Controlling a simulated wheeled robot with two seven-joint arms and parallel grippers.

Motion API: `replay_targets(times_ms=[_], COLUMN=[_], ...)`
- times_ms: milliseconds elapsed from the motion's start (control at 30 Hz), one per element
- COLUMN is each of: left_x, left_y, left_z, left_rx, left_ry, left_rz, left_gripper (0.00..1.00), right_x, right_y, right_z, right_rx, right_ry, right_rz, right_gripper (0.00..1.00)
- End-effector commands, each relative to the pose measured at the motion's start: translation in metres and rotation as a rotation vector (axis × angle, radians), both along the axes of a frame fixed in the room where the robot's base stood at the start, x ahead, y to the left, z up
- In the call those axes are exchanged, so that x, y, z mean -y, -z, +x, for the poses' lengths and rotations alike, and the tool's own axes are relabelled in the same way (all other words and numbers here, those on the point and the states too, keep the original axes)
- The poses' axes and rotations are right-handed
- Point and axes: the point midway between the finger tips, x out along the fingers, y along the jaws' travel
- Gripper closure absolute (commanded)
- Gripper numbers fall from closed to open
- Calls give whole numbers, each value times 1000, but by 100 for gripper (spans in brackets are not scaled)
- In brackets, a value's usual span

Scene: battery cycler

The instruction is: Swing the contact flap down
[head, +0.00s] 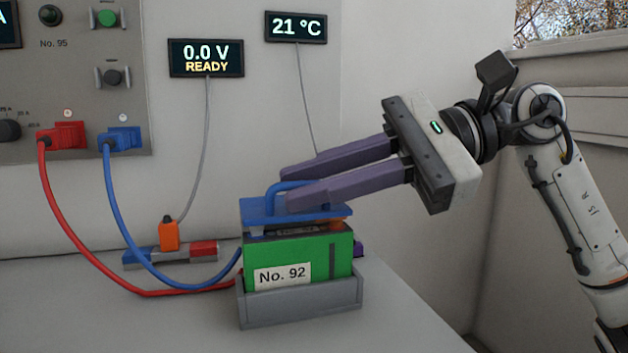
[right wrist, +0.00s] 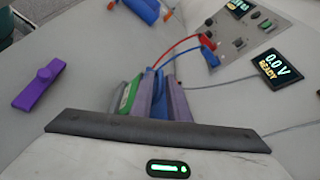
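The contact flap (head: 255,209) is a blue plate with a raised blue handle (head: 274,187). It lies about level over the top of a green battery (head: 340,258) labelled No. 92; I cannot tell whether it touches the battery. The battery sits in a grey holder (head: 300,304). My right gripper (head: 287,187) comes in from the right, its two purple fingers close together on either side of the handle and seeming to grip it. In the right wrist view, blue (right wrist: 159,100) shows between the fingers. My left gripper is in neither view.
Red (head: 65,213) and blue (head: 130,213) cables run from the cycler panel (head: 80,85) to the battery holder. A display (head: 206,58) reads 0.0 V READY. A purple knobbed piece (right wrist: 40,85) lies apart on the table.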

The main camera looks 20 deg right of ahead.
Motion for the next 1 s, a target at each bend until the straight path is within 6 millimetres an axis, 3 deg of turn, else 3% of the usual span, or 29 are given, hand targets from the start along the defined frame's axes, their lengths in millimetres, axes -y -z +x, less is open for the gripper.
replay_targets(times_ms=[267,700,1000], left_x=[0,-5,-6], left_y=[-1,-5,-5], left_z=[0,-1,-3], left_rx=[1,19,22], left_ry=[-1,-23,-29], left_rz=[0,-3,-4], left_gripper=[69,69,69], right_x=[5,76,94], right_y=[-2,-25,-30], right_z=[-1,-25,-32], right_rx=[-2,-2,-1], right_ry=[2,3,0], right_rz=[1,1,0], right_gripper=[85,85,85])
